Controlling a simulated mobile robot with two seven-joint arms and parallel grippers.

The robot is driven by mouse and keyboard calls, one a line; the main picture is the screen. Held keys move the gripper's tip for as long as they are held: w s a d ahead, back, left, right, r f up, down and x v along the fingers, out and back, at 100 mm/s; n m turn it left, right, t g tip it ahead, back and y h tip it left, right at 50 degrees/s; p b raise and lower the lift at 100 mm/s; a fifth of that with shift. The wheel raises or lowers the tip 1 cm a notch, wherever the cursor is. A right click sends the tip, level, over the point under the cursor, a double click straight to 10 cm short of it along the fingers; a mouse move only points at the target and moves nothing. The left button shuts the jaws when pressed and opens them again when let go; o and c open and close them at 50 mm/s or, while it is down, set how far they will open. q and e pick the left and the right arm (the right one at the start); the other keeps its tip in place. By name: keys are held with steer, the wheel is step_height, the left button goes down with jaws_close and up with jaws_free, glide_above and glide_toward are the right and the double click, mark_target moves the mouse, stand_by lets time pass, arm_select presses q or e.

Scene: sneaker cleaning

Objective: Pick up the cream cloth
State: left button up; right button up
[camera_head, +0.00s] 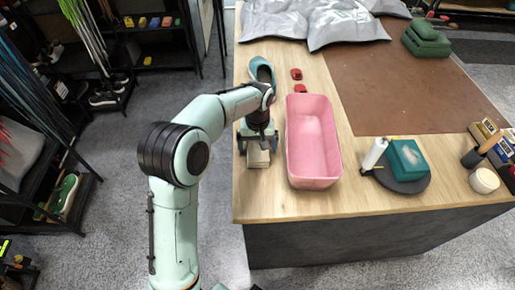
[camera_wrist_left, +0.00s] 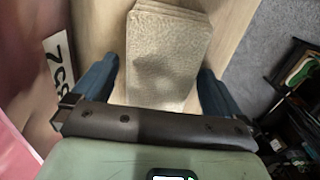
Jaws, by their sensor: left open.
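The cream cloth (camera_head: 258,159) lies folded in layers on the wooden table near its left edge. In the left wrist view the cloth (camera_wrist_left: 168,52) reaches from the top edge down between the fingers. My left gripper (camera_head: 258,140) is over the cloth, with its blue fingers apart. In the wrist view the open left gripper (camera_wrist_left: 160,78) has one finger on each side of the cloth, with bare wood showing between finger and cloth. Whether the fingertips touch the table cannot be told. My right gripper is not in view.
A pink basin (camera_head: 313,182) stands close to the right of the gripper. A teal shoe-like item (camera_head: 261,70) and red pieces (camera_head: 296,74) lie beyond. Bare wood lies in front of the cloth.

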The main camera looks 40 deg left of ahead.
mark_target(257, 145)
arm_select(q)
steer(key=c, duration=1)
steer(key=shift+r, duration=0.1)
step_height(257, 145, up, 20)
steer(key=p, duration=0.3)
steer(key=shift+p, duration=0.4)
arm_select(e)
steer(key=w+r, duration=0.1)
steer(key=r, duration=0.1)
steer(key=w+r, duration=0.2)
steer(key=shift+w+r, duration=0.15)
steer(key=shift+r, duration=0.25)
arm_select(q)
steer(key=shift+o, duration=1)
steer(key=shift+c, duration=0.5)
